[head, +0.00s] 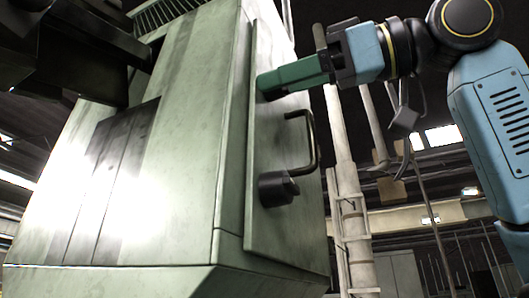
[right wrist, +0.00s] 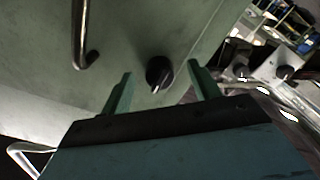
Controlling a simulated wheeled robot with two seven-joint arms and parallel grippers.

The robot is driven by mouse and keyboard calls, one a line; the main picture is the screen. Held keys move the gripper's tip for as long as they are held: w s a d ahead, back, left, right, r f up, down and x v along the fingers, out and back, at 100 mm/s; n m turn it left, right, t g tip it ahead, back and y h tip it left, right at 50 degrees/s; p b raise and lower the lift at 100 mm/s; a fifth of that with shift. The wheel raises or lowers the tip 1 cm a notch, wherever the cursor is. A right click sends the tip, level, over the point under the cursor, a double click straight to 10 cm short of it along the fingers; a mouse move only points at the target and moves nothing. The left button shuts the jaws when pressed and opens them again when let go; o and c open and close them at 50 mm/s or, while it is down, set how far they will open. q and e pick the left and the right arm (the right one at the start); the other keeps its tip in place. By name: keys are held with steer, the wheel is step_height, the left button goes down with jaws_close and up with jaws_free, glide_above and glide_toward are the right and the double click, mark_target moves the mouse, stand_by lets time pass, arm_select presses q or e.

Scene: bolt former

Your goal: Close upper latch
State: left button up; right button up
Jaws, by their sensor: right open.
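The upper latch (right wrist: 158,72) is a dark round knob on the pale green door (right wrist: 125,35) in the right wrist view. A small pale mark shows on its lower side. My right gripper (right wrist: 162,80) is open, with one green finger on each side of the latch in that view. I cannot tell whether the fingers touch it. In the head view my right gripper (head: 266,84) is at the upper part of the door (head: 272,235) and largely hides the upper latch. My left gripper is not in view.
A bent dark door handle (head: 312,140) is below my right gripper; it also shows at left in the right wrist view (right wrist: 80,35). A black lower latch (head: 277,188) sits under the handle. A pale post (head: 345,190) stands right of the machine.

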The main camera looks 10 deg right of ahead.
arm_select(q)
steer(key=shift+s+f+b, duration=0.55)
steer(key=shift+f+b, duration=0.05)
arm_select(e)
steer(key=m, duration=0.7)
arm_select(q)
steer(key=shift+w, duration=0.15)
